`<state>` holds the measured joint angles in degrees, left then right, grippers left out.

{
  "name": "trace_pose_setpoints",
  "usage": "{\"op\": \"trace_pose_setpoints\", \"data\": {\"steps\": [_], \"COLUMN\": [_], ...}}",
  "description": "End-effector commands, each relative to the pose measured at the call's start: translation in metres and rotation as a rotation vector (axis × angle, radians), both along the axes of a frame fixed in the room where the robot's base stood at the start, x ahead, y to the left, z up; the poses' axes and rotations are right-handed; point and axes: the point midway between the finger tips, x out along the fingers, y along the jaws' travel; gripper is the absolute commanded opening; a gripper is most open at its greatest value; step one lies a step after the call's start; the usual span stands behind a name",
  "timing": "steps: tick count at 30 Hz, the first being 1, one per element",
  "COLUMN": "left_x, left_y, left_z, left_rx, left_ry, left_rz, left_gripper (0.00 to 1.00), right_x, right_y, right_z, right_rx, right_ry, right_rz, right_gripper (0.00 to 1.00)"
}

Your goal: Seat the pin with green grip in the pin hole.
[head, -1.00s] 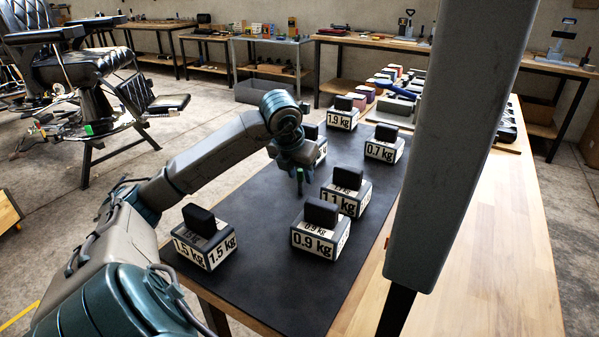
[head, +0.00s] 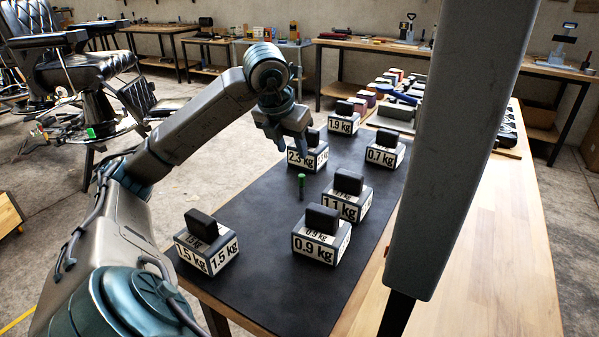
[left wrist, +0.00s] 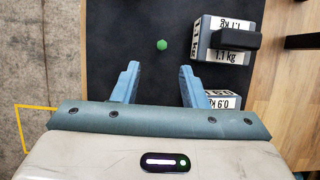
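A pin with a green grip (head: 301,181) stands upright on the dark mat, between the blocks; its lower end is small and dark. In the left wrist view its green top (left wrist: 163,45) shows ahead of the fingertips, apart from them. My left gripper (head: 293,143) is open and empty above and behind the pin; its spread fingers also show in the left wrist view (left wrist: 159,68). A small green piece (head: 90,132) shows on the barber chair (head: 95,95) at the far left. I cannot make out the pin hole. My right gripper is out of view.
Labelled weight blocks stand around the pin: 0.9 kg (head: 313,248), 1.1 kg (head: 340,207), 1.5 kg (head: 192,253), 2.3 kg (head: 298,161), and others behind. The black mat (head: 262,285) is bare at its front. A grey post (head: 455,140) blocks part of the right.

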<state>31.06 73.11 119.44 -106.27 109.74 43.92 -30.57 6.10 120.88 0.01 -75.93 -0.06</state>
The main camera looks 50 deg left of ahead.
Motion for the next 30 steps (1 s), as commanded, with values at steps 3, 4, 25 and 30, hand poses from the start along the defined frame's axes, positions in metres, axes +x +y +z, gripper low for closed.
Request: {"op": "trace_pose_setpoints", "data": {"steps": [3, 4, 25, 30], "left_x": [0.007, 0.008, 0.032, 0.032], "left_y": [0.002, 0.002, 0.006, 0.006], "left_z": [-0.020, -0.024, -0.080, -0.080], "left_rx": [-0.001, -0.001, 0.001, 0.001], "left_ry": [0.003, 0.003, -0.001, -0.001], "left_rz": [0.000, -0.001, -0.001, -0.001], "left_gripper": [0.39, 0.39, 0.39, 0.29], "right_x": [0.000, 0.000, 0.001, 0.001], "right_y": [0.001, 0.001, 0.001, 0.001], "right_z": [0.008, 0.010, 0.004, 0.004], "right_rx": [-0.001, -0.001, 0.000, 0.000], "right_ry": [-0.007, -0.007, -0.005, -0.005], "right_rz": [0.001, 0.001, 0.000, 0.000], "right_gripper": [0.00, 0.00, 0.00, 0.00]}}
